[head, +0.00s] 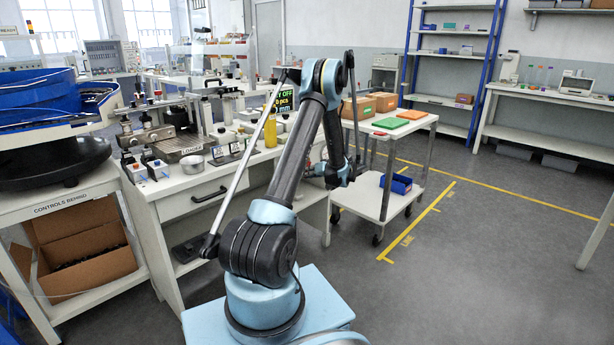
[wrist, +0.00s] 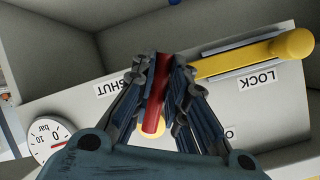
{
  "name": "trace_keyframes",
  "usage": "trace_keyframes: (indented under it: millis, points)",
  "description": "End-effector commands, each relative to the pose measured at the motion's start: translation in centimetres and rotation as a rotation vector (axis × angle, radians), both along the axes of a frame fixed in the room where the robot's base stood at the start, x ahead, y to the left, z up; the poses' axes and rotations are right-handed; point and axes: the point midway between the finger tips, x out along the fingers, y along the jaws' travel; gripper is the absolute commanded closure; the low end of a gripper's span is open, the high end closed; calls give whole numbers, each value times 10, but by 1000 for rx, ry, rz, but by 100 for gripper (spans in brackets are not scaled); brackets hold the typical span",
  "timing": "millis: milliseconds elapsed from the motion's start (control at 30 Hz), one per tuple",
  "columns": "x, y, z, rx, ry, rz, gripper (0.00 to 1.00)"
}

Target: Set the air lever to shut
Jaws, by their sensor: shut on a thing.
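In the wrist view my gripper (wrist: 162,75) is shut on a red lever (wrist: 160,92), one finger on each side of it. The lever points up in the picture, with a yellow round part (wrist: 152,127) at its lower end. A SHUT label (wrist: 113,88), upside down here, is left of the lever. In the head view the arm bends down beside the bench, and I cannot make out the gripper or lever there.
A yellow bar (wrist: 245,60) with a rounded end lies right of the fingers, above a LOCK label (wrist: 257,80). A round gauge (wrist: 48,138) reading near 0 bar is at lower left. The workbench (head: 190,207) and a trolley (head: 412,124) stand near my arm.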

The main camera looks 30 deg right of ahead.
Motion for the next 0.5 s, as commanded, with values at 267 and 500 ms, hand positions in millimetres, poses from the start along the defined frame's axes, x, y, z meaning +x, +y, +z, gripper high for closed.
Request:
trace_keyframes:
  millis: [267,500]
  points:
    - [0,1,-1,0,1,2,65]
    - [0,1,0,0,0,1,65]
